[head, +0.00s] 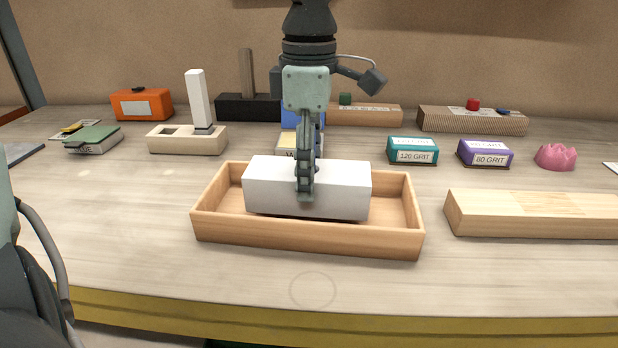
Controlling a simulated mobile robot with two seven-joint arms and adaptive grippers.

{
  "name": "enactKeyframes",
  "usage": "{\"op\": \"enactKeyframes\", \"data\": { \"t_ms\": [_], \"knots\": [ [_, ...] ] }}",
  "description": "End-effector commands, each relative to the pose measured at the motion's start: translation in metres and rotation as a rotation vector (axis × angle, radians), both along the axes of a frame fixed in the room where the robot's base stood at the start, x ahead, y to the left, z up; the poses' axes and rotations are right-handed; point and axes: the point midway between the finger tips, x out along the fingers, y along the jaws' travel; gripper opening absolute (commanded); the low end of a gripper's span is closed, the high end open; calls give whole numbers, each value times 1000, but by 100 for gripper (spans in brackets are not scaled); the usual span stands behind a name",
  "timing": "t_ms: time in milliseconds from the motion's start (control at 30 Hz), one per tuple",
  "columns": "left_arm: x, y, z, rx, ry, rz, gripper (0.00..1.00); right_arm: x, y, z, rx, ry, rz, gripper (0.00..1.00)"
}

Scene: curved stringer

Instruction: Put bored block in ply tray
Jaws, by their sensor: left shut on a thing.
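A white rectangular block (265,187), which I take to be the bored block, is within the walls of the ply tray (300,238). It lies lengthwise, level and along the tray. No bore shows from this side. The tray is a shallow, light wooden box near the front middle of the bench. My left gripper (304,190) comes down from above and is shut on the block near its middle, with one finger in front of it. I cannot tell whether the block's underside touches the tray floor. My right gripper is not in view.
A pale wooden plank (530,215) lies right of the tray. Behind stand a teal 120 grit box (412,150), a purple 80 grit box (485,152), a pink lump (555,156) and a cream holder (187,140) with a white upright. The bench front is clear.

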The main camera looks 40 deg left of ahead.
Motion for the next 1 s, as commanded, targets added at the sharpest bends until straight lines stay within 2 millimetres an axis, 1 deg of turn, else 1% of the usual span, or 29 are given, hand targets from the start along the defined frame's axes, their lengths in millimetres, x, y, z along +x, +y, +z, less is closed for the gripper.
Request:
{"op": "enactKeyframes", "data": {
  "t_ms": [33, 133, 200, 300, 433, 533, 567, 600, 700, 733, 1000],
  "knots": [
    [0, 0, -8, -1, 3, 1, 17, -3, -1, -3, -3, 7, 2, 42],
    [0, 0, -19, 0, 1, 0, 17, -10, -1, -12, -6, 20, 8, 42],
    [0, 0, -20, -1, -2, 0, 17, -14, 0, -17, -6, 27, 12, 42],
    [1, 0, -20, -1, -3, 0, 17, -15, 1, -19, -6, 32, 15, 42],
    [1, 0, -21, 0, -2, 0, 17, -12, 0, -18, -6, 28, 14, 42],
    [1, 0, -21, 0, -2, 1, 17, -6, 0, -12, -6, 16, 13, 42],
    [0, 0, -22, 0, 0, 1, 59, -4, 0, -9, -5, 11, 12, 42],
    [0, 0, -21, 0, 0, 1, 64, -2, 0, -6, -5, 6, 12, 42],
    [0, 0, -21, 0, 0, 1, 76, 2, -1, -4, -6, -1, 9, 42],
    [0, 0, -21, 0, 0, 1, 79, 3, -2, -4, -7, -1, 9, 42],
    [0, 0, -21, 0, 0, 1, 79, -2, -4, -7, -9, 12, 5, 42]
  ]
}}
